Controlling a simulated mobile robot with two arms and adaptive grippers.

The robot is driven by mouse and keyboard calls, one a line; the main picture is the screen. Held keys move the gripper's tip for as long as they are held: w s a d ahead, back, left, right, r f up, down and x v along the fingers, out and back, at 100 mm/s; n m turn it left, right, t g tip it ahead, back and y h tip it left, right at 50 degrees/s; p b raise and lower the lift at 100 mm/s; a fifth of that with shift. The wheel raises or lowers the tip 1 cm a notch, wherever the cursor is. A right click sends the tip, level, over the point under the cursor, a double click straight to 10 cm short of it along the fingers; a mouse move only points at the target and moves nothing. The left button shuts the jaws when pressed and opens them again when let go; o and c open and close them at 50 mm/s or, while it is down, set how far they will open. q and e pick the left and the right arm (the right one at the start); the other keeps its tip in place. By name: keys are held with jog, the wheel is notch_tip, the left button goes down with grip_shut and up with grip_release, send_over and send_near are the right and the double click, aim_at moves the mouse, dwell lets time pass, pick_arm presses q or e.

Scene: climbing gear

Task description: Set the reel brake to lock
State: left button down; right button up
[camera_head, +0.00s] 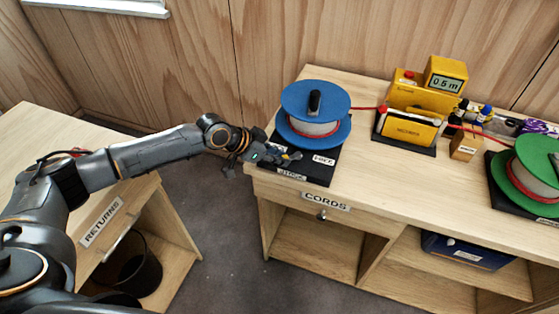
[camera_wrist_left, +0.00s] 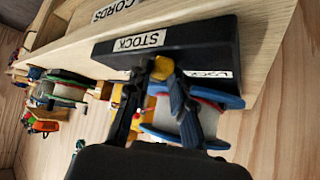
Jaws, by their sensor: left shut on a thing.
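The blue reel (camera_head: 316,112) with pale cord stands on a black base (camera_head: 322,172) with a STOCK label on its front, at the counter's left end. A small yellow brake lever (camera_head: 287,159) sits on the base's front left part. My left gripper (camera_head: 278,157) is shut on this yellow lever, which shows between the fingers in the left wrist view (camera_wrist_left: 162,68). A white label (camera_head: 324,160) lies right of the lever, apart from it; in the wrist view it seems to read LOCK (camera_wrist_left: 211,74). The gripper partly hides the lever's pivot. My right gripper is not in view.
A yellow measuring device (camera_head: 410,128) with a 0.5 m display (camera_head: 446,83) stands right of the reel; red cord runs through it to a green reel (camera_head: 532,170). The CORDS drawer (camera_head: 322,212) is below the counter. A RETURNS table (camera_head: 28,125) stands at left.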

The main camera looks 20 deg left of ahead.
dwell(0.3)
pick_arm(q)
jog(key=c, duration=1.2)
grip_release()
jog(key=shift+o, duration=0.2)
jog(key=shift+a, duration=0.1)
jog(key=v, duration=1.2)
jog(key=shift+w, duration=0.1)
